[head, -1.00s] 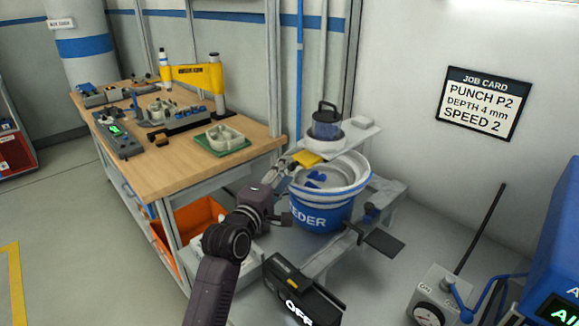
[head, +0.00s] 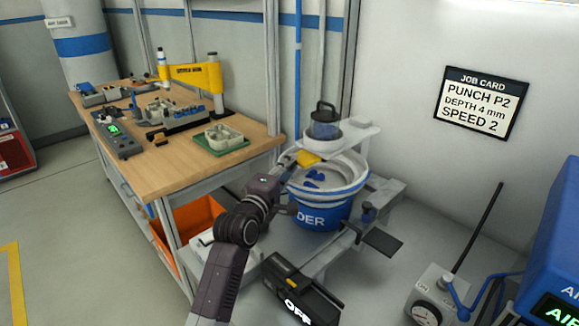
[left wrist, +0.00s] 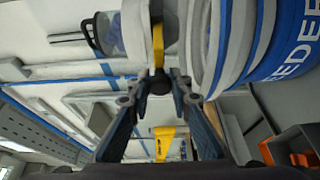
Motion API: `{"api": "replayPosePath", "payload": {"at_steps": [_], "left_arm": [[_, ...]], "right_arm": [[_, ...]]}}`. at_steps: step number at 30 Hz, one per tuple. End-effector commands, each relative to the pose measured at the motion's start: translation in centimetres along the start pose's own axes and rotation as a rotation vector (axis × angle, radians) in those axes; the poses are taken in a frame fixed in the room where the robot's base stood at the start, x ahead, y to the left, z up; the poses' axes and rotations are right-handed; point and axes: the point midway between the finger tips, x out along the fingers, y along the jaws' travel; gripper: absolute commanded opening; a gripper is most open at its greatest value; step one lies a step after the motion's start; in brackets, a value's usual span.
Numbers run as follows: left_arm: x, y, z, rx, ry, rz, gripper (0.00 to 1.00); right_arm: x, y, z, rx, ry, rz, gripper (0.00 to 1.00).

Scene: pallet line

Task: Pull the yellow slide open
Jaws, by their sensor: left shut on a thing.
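The yellow slide (head: 309,158) is a small flat yellow piece under the white shelf of the blue bowl feeder (head: 322,217), just above the bowl's rim. In the left wrist view the slide (left wrist: 158,45) is a narrow yellow strip running up from between my fingertips. My left gripper (head: 288,164) reaches it from the left, and its fingers (left wrist: 159,78) are shut on the slide's near end, which they partly hide. How far the slide is out cannot be told. My right gripper is not in view.
A clear hopper with a dark handle (head: 324,122) stands on the white shelf (head: 350,135) above the slide. The white bowl (head: 345,185) holds blue parts close to my fingers. A wooden bench (head: 185,172) is at the left, with an orange bin (head: 195,222) below.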

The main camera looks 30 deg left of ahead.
Motion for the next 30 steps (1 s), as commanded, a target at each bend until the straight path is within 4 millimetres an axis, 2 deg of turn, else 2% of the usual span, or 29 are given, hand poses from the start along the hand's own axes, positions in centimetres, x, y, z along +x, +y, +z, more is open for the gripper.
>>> {"api": "replayPosePath", "payload": {"at_steps": [8, 11, 15, 21, 30], "left_arm": [[-0.1, -0.1, 0.0, 0.000, 0.000, -0.002, 0.00], [-0.8, 0.1, -0.3, 0.001, 0.001, -0.004, 0.00], [-2.8, 0.1, -1.1, 0.000, 0.001, -0.007, 0.00], [-4.8, -0.1, -1.9, 0.000, -0.001, -0.006, 0.00], [-5.0, -0.3, -2.1, 0.000, 0.000, -0.006, 0.00]], "right_arm": [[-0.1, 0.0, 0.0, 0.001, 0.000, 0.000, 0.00], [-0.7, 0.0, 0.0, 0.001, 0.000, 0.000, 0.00], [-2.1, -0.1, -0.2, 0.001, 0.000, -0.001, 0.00], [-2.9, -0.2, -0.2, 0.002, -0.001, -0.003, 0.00], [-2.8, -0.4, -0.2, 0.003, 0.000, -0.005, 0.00]]}}
